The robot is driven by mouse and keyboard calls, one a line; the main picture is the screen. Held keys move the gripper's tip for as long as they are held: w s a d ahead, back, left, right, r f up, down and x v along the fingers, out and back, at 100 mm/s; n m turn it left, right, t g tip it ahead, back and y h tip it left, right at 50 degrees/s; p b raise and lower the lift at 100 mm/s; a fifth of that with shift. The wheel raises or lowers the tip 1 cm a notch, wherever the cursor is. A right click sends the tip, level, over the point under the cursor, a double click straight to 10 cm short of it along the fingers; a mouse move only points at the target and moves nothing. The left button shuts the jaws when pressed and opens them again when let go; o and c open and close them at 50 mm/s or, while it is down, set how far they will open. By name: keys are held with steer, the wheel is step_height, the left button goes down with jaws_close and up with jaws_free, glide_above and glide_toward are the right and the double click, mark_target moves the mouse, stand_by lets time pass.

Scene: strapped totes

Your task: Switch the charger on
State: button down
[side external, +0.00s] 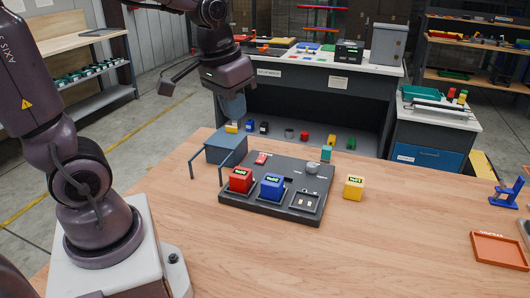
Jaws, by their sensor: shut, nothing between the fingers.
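The charger (272,212) is a dark grey block on the wooden table. A red battery (241,180) and a blue battery (271,187) sit in its left and middle bays. The right bay (304,203) is empty, with its contacts bare. A small red part with a light mark (262,158), perhaps the switch, is at the back left; its position is too small to read. A round grey knob (312,168) is at the back right. My gripper (206,181), slate blue, is shut and empty, pointing down left of the charger; its height is unclear.
A yellow battery (354,187) stands on the table right of the charger. A teal piece (326,153) stands at the charger's back right corner. An orange tray (499,250) and a blue stand (506,197) are at the far right. The front table is clear.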

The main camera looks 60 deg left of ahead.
steer(key=w+a+f+n+g, duration=0.1)
steer(key=w+a+f+n, duration=0.2)
steer(key=w+a+f, duration=0.35)
steer(key=n, duration=0.3)
glide_above(263, 155)
steer(key=s+d, duration=0.1)
step_height(263, 155, down, 7)
steer(key=shift+s+d+r+y, duration=0.1)
steer(key=shift+s+r+y, duration=0.05)
steer(key=shift+y, duration=0.15)
steer(key=f, duration=0.9)
steer(key=w+a+f, duration=0.1)
steer(key=f, duration=0.4)
steer(key=shift+w+a, duration=0.1)
